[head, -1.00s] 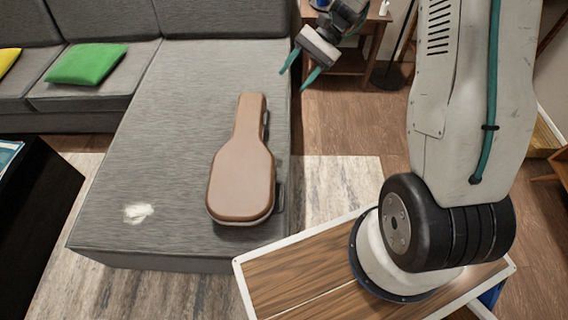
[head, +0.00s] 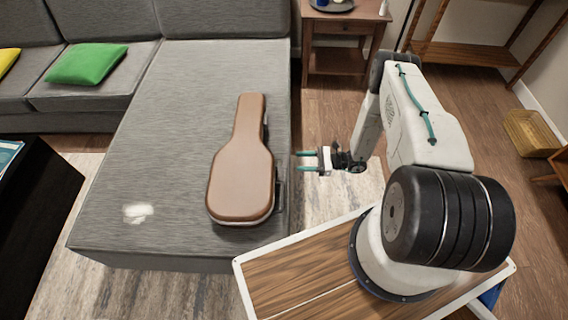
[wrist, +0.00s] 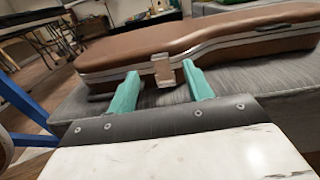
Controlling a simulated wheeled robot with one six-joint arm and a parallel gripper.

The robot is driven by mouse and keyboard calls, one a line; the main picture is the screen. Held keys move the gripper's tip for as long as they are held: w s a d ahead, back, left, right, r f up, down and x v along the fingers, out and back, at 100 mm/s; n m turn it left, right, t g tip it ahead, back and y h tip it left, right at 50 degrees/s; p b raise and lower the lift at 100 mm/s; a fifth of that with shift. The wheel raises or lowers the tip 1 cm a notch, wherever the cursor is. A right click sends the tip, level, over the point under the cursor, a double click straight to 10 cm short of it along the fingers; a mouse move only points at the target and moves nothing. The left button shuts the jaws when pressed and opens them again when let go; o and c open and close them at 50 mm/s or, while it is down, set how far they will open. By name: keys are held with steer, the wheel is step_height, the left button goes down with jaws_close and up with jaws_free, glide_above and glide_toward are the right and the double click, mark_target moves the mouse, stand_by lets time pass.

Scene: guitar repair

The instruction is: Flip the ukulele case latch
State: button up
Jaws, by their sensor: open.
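The brown ukulele case (head: 240,170) lies flat and closed on the grey sofa seat, its neck end pointing away. In the wrist view the case (wrist: 200,35) shows its side with a silver rim. A pale tan latch (wrist: 164,70) sits on that side, at the seam. My gripper (head: 304,161) is open and empty, to the right of the case, with its teal fingers pointing at the case. In the wrist view my gripper (wrist: 163,88) has its two fingertips on either side of the latch, seemingly just short of it. I cannot tell whether they touch it.
The grey sofa (head: 130,180) bears the case, and its seat edge runs just below the latch side. Green (head: 86,64) and yellow cushions lie at the far left. A wooden side table (head: 340,40) stands behind. A dark table (head: 35,215) is at the left.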

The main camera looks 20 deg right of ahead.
steer(key=shift+t, duration=0.3)
steer(key=x, duration=0.5)
steer(key=f+x, duration=0.1)
steer(key=x, duration=0.1)
steer(key=shift+a, duration=0.45)
jaws_close()
steer(key=shift+d, duration=0.15)
